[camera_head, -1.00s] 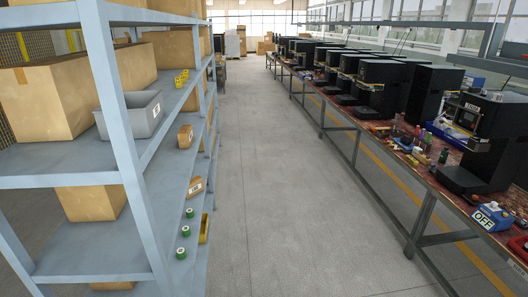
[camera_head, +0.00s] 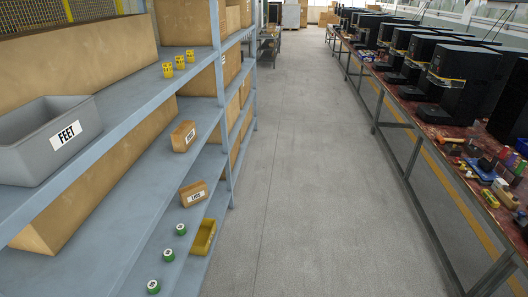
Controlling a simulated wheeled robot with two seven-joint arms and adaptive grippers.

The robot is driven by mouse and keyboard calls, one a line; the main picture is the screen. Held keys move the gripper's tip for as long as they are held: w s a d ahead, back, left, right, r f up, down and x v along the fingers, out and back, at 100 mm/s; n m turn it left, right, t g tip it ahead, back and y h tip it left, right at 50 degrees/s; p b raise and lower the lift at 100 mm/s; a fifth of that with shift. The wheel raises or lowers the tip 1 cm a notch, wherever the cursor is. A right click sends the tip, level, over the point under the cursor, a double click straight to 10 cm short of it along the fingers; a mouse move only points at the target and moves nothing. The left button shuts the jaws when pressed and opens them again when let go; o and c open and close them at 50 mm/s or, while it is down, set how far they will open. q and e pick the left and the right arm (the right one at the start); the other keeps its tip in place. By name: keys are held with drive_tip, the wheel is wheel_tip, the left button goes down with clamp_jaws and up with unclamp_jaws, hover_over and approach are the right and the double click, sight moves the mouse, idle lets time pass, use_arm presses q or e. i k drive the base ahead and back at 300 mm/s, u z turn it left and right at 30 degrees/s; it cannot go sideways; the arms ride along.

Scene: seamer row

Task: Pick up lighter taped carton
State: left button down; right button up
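Several brown cartons stand on the blue-grey shelf rack (camera_head: 110,120) at the left. A long carton (camera_head: 85,55) is on the upper shelf, and another (camera_head: 95,185) is on the shelf below, partly hidden. Farther along, a carton (camera_head: 187,20) stands near the rack's far post. Two small labelled brown boxes, one upper (camera_head: 183,136) and one lower (camera_head: 193,193), sit near the shelf edges. I cannot tell which carton is taped or lighter. Neither of my grippers is in view.
A grey bin (camera_head: 45,138) marked FEET sits on the upper shelf. Yellow items (camera_head: 173,66), green rolls (camera_head: 168,254) and a yellow tray (camera_head: 203,237) are on the shelves. A workbench (camera_head: 440,140) with black machines lines the right. The aisle floor (camera_head: 320,170) is clear.

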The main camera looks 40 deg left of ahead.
sight(196, 192)
drive_tip(key=u, duration=0.2)
drive_tip(key=i, duration=1.8)
drive_tip(key=u, duration=1.35)
drive_tip(key=i, duration=0.85)
drive_tip(key=u, duration=1.05)
